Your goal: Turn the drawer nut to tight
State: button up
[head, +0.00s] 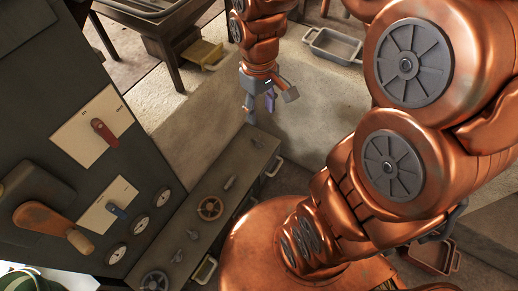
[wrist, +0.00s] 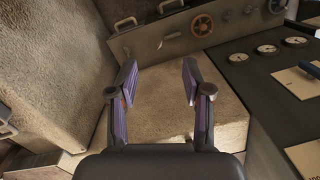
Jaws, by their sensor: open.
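My gripper (head: 268,100) hangs over the far end of a long grey panel (head: 222,222), apart from it. In the wrist view its two fingers (wrist: 157,82) are spread wide with nothing between them. The panel bears several small grey lever-like or wing-shaped fittings, one of them (head: 230,183) near an orange-brown handwheel (head: 210,208). In the wrist view a similar fitting (wrist: 170,37) lies beyond the fingertips, left of a handwheel (wrist: 202,25). I cannot tell which of these is the drawer nut, or how tight it is.
A dark console (head: 75,75) with a red lever (head: 104,132), a blue lever (head: 117,210) and several gauges (wrist: 268,48) stands beside the panel. Grey handles (head: 275,167) stick out along the panel's side. A grey tray (head: 332,46) lies on the floor beyond. Pale floor lies around my gripper.

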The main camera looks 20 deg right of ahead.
jog(key=w+d+f+n+b, duration=0.1)
jog(key=w+d+f+b, duration=0.1)
jog(key=w+f+b, duration=0.65)
jog(key=w+d+f+n+b, duration=0.1)
jog(key=w+f+b, duration=0.3)
jog(key=f, duration=1)
jog(key=n+t+b, duration=0.1)
jog(key=b, duration=1)
send_over(259, 143)
notch_tip(259, 143, down, 22)
jog(key=shift+a+r, duration=0.15)
jog(key=shift+r, duration=0.1)
jog(key=shift+f+b, duration=1.3)
jog(key=shift+f, duration=2.65)
grip_shut()
